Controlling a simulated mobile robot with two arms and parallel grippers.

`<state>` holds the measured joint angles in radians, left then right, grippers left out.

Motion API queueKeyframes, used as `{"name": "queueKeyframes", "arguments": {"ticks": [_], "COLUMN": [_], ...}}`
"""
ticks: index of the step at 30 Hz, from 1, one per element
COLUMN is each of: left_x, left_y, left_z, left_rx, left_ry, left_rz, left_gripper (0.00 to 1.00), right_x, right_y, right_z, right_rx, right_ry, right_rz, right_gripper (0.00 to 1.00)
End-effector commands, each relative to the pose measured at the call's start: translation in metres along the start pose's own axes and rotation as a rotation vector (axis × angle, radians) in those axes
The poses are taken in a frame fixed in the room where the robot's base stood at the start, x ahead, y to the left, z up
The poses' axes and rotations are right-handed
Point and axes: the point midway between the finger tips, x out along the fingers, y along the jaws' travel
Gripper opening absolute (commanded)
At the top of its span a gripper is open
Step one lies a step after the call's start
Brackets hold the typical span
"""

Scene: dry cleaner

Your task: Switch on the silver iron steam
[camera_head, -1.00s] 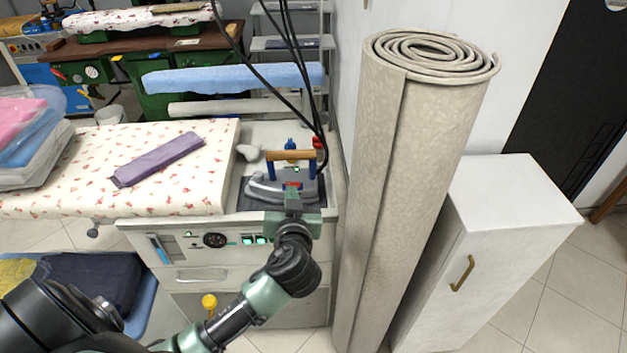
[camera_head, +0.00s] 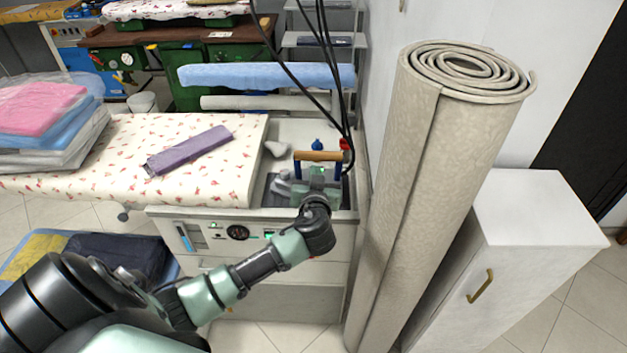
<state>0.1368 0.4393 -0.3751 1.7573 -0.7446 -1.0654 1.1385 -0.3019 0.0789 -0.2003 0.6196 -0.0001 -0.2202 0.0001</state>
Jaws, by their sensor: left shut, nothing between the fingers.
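The silver iron (camera_head: 284,188) sits on a dark rest at the right end of the ironing table. It has a wooden handle (camera_head: 318,156) on blue posts, and a small green spot shows below the handle. My left gripper (camera_head: 318,184) is at the front of the iron, under the handle, shut and empty. The wrist and gripper cover much of the iron's front, so its switch is hidden. I cannot tell if the fingertips touch it. My right gripper is not in view.
A purple folded cloth (camera_head: 189,151) lies on the flowered ironing board (camera_head: 90,150). Black cables (camera_head: 335,85) hang down to the iron. A tall rolled carpet (camera_head: 430,170) stands close on the right, beside a white cabinet (camera_head: 530,230). Bagged laundry (camera_head: 45,110) is at left.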

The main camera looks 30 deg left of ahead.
Motion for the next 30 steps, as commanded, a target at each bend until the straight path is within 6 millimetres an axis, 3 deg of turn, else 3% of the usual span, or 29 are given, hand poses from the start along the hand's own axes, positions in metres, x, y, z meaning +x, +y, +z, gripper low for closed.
{"name": "queueKeyframes", "arguments": {"ticks": [9,22,29,30], "left_x": [0.012,0.013,0.015,0.014], "left_y": [0.000,0.000,0.003,0.002], "left_z": [0.035,0.040,0.055,0.045], "left_rx": [0.001,-0.002,-0.070,-0.060], "left_ry": [0.000,-0.001,-0.006,-0.003], "left_rz": [0.000,0.001,0.019,0.019], "left_gripper": [0.00,0.00,0.00,0.00], "right_x": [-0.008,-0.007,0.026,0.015], "right_y": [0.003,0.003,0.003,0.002], "right_z": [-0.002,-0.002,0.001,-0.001], "right_rx": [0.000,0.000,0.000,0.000], "right_ry": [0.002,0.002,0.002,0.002], "right_rz": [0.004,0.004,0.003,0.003], "right_gripper": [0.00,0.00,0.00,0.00]}}
